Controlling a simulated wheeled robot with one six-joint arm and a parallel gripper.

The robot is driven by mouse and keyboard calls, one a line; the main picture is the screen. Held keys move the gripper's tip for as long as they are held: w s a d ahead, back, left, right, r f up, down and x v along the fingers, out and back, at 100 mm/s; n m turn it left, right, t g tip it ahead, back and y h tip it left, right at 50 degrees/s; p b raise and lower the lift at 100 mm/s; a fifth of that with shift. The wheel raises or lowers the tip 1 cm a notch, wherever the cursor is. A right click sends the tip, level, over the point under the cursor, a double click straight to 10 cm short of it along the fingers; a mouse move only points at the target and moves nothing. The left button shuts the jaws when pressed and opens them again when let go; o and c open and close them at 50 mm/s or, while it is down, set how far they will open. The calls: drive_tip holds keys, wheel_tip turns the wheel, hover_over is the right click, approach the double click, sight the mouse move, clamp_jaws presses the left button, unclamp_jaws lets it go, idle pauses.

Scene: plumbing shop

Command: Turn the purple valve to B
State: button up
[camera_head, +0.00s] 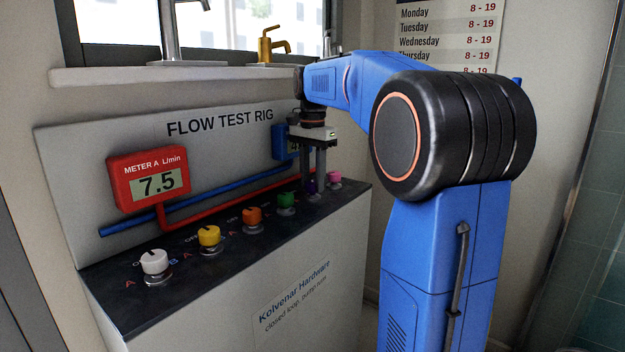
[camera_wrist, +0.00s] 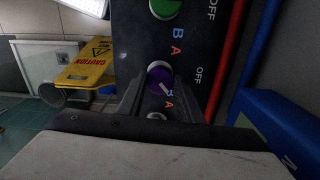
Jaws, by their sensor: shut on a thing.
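The purple valve (camera_wrist: 158,74) is a round knob on the dark top of the flow test rig. In the head view the purple valve (camera_head: 313,186) is mostly hidden by my gripper (camera_head: 315,180). In the wrist view my gripper (camera_wrist: 160,93) points down with a finger on either side of the knob, shut on it. A white pointer mark shows on the knob's lower right side, toward a partly hidden blue letter, which looks like B.
The green valve (camera_head: 286,201) and pink valve (camera_head: 334,177) flank the purple one closely. Orange (camera_head: 252,216), yellow (camera_head: 209,237) and white (camera_head: 154,263) valves continue the row. Red meter A (camera_head: 149,178) reads 7.5; a blue meter (camera_head: 280,143) is mostly hidden. Pipes run behind.

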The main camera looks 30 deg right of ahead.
sight(313, 183)
drive_tip(key=shift+m, duration=1.1)
drive_tip(key=o, duration=1)
drive_tip(key=shift+o, duration=0.2)
wheel_tip(313, 183, up, 17)
drive_tip(key=shift+r, duration=0.2)
